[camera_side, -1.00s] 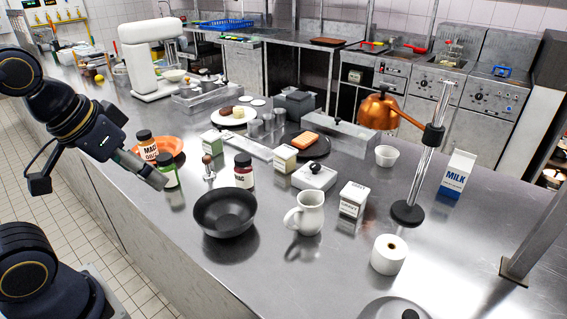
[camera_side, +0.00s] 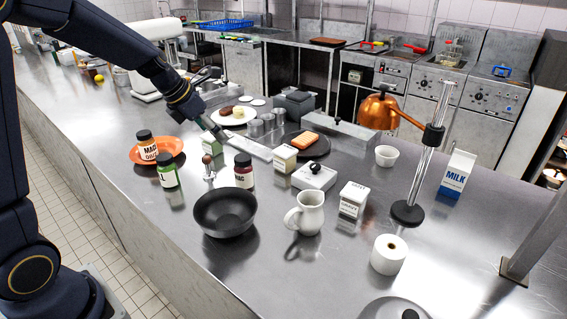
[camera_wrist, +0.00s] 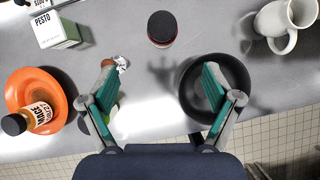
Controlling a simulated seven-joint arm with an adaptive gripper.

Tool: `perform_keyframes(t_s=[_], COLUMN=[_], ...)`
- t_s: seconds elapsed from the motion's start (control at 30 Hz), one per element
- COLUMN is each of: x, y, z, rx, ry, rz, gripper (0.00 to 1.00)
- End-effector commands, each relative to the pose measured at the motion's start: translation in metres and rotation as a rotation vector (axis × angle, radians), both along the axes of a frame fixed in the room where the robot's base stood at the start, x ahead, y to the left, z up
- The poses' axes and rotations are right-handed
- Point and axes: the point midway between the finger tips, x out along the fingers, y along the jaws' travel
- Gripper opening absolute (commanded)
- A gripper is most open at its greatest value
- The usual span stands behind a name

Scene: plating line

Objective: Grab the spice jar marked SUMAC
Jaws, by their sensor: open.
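A dark red jar (camera_side: 244,170) with a black lid and a white label ending in "MAC" stands upright between the black bowl and the cartons; the start of the label is turned out of sight. In the wrist view the red jar (camera_wrist: 161,28) shows from above, upper centre, mostly as its lid. My gripper (camera_wrist: 160,78) is open and empty, its two fingers spread wide. The jar lies beyond the fingertips, roughly midway between them, and is not touched. In the side view my gripper (camera_side: 208,126) hangs above the counter, behind the jar and to its left.
A black bowl (camera_side: 225,213) stands close in front of the jar, and a small brown-knobbed item (camera_side: 208,167) to its left. A green jar (camera_side: 167,171) and an amber jar (camera_side: 147,149) on an orange plate (camera_side: 170,147) stand farther left. A white pitcher (camera_side: 306,214) is at right.

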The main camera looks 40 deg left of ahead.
Motion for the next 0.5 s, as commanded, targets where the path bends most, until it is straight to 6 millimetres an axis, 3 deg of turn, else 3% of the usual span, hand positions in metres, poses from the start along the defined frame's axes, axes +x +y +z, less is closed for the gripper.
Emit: perform_keyframes(t_s=[0.5], x=[0.048], y=[-0.009], z=[-0.092], rx=[0.0], ry=[0.008], rz=[0.0], gripper=[0.89])
